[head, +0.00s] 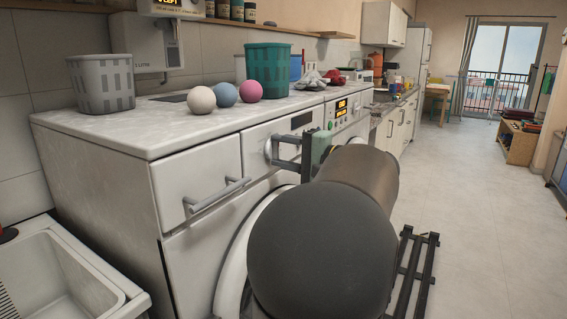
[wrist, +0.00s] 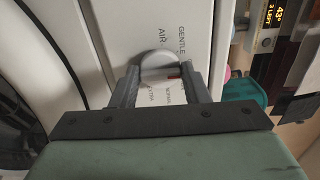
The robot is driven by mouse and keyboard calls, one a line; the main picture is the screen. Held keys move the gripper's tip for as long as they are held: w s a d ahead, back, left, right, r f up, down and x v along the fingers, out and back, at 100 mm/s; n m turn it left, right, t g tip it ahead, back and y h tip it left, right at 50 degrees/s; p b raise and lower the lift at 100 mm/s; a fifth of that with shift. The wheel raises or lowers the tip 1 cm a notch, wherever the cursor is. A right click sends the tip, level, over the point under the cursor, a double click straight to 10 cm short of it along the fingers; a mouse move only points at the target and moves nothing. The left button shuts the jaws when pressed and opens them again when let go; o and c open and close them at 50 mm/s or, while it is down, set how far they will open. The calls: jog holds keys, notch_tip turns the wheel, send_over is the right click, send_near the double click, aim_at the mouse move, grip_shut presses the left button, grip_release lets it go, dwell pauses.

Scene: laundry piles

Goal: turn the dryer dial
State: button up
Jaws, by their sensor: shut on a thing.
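The dryer dial (wrist: 159,61) is a round pale knob with a red mark, set in the white front panel. In the wrist view my gripper (wrist: 161,76) has one finger on each side of it and is shut on it. In the head view the dial (head: 270,148) shows at the left of my gripper (head: 281,152), partly hidden by the fingers. The white dryer (head: 255,196) stands under the counter, with much of its front hidden behind my arm. Print beside the dial reads "GENTLE" and "AIR"; other labels are partly covered.
The counter (head: 200,125) above holds a grey basket (head: 104,85), a teal basket (head: 267,66) and white, blue and pink balls. A drawer handle (head: 215,197) sticks out left of the dial.

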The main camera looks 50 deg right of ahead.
dwell(0.4)
jog(key=o, duration=1)
jog(key=shift+c, duration=0.2)
jog(key=s+d+p, duration=0.1)
jog(key=s, duration=1.6)
jog(key=shift+s+d, duration=0.2)
jog(key=shift+d, duration=0.2)
